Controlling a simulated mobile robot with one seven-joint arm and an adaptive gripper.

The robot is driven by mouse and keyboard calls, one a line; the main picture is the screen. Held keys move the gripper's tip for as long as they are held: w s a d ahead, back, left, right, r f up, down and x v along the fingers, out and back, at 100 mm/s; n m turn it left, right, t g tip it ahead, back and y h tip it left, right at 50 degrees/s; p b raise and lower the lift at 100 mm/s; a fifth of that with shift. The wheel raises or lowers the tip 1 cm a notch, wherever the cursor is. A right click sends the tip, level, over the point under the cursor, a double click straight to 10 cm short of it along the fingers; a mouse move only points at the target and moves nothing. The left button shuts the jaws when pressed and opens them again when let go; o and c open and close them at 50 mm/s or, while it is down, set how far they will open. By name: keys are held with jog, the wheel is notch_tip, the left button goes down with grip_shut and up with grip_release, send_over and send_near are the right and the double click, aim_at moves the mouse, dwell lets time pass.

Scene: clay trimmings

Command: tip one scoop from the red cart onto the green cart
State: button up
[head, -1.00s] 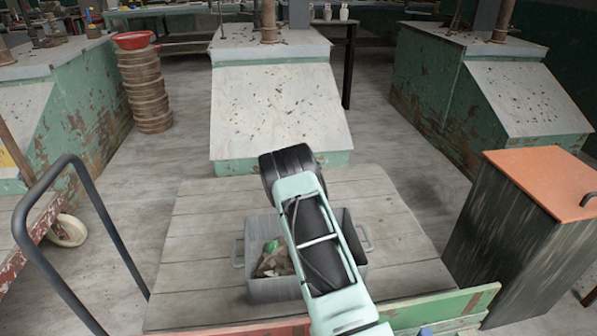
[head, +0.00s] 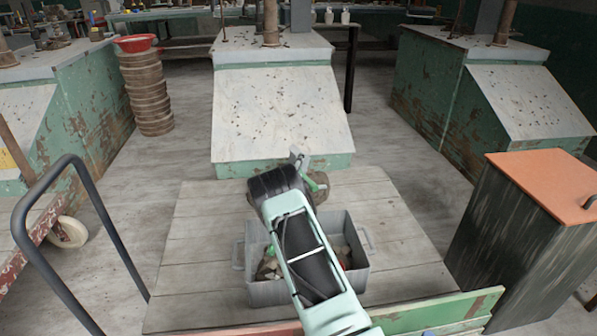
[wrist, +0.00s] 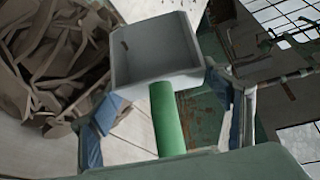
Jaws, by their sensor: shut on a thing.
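My gripper (head: 306,180) is shut on the green handle of a scoop (head: 299,158), above the far part of a wooden cart deck (head: 200,230). In the wrist view the scoop's grey pan (wrist: 155,55) points away from my gripper (wrist: 167,112), tilted, with one small brown bit inside. A grey bin (head: 270,293) stands on the deck, partly hidden by my arm, with brown trimmings and green and red bits. Brown clay strips (wrist: 50,55) fill the left of the wrist view; their container is unclear. A cart with red-painted edges (head: 45,240) is at the left.
A black push handle (head: 110,235) rises at the left. A dark box with an orange lid (head: 545,180) stands at the right. Green machines (head: 270,130) stand behind the deck. Stacked round pieces with a red bowl (head: 134,43) are at the back left.

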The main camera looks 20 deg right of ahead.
jog(key=shift+r, duration=0.15)
notch_tip(320, 180, up, 7)
jog(key=p, duration=0.2)
dwell(0.3)
dwell(0.6)
jog(key=shift+s+r, duration=0.1)
jog(key=shift+r, duration=0.05)
jog(key=s+a+r+n+t+y+p, duration=0.1)
jog(key=s+a+r+n+y, duration=0.25)
jog(key=s+a+r, duration=0.75)
jog(key=s+a+r+n+t+y+p, duration=0.1)
jog(key=s+a+r+n+t+y, duration=0.15)
jog(key=s+a+r+y, duration=0.8)
jog(key=s+r+h+p, duration=0.1)
jog(key=r+h+p, duration=0.1)
jog(key=r+p, duration=1.4)
jog(key=s+d+r+h+p, duration=0.1)
jog(key=s+r+h+p, duration=0.1)
jog(key=r+p, duration=1.5)
jog(key=g+h+p, duration=0.1)
jog(key=p, duration=0.2)
jog(key=shift+d+r+n+p, duration=0.2)
jog(key=shift+d+n+p, duration=0.1)
jog(key=shift+p, duration=0.05)
jog(key=shift+s, duration=0.1)
